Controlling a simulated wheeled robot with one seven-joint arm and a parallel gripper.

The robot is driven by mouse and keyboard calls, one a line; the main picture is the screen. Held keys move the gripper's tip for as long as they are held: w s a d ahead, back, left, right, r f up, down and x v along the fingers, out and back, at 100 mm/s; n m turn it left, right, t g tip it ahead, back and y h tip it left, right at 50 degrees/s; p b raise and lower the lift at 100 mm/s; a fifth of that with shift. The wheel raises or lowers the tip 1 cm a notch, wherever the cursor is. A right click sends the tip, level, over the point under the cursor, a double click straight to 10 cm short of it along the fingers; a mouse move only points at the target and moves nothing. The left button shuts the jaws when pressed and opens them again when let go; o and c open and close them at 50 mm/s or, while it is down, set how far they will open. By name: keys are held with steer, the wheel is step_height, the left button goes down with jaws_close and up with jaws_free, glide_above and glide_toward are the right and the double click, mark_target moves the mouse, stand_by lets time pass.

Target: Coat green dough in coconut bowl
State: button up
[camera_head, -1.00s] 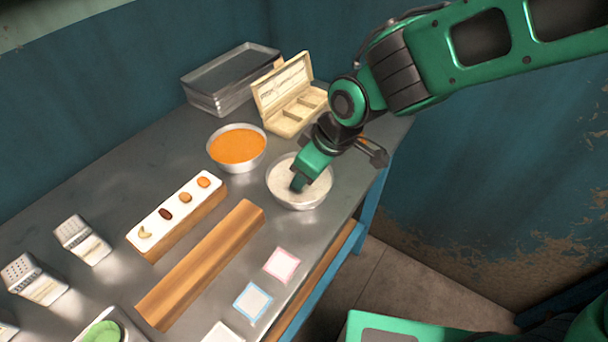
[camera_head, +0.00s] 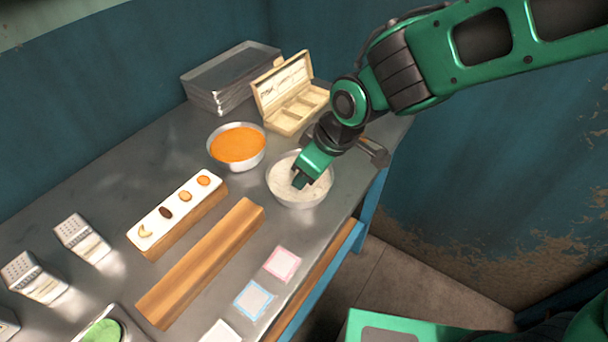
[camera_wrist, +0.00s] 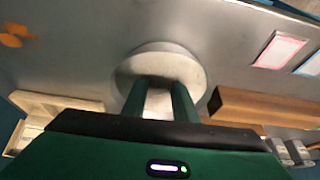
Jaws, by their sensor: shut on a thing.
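The coconut bowl (camera_head: 306,203) is a metal bowl of white flakes near the right end of the table. My gripper (camera_head: 299,182) points down into it, with its fingertips at the white contents. In the wrist view my gripper (camera_wrist: 158,98) has two green fingers reaching into the bowl (camera_wrist: 197,68), with something pale between them. The held thing is mostly hidden, and I cannot make out its colour as green. Another green round mass (camera_head: 102,331) sits in a container at the bottom left, cut by the picture edge.
A bowl of orange stuff (camera_head: 238,146) stands left of the coconut bowl. Behind are an open compartment box (camera_head: 290,98) and stacked trays (camera_head: 228,78). A wooden bar (camera_head: 200,262), a topping board (camera_head: 177,213), graters (camera_head: 82,240) and coloured cards (camera_head: 282,264) lie nearer.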

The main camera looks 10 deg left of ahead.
steer(key=shift+w+d, duration=0.15)
steer(key=shift+d, duration=0.2)
steer(key=shift+w, duration=0.3)
steer(key=shift+w+a, duration=0.2)
steer(key=shift+s+a, duration=0.25)
steer(key=shift+a, duration=0.2)
steer(key=shift+s, duration=0.25)
steer(key=shift+s+d, duration=0.15)
steer(key=shift+d, duration=0.3)
steer(key=shift+w+d, duration=0.2)
stand_by(0.3)
steer(key=shift+w, duration=0.25)
steer(key=shift+w+a, duration=0.2)
steer(key=shift+a, duration=0.05)
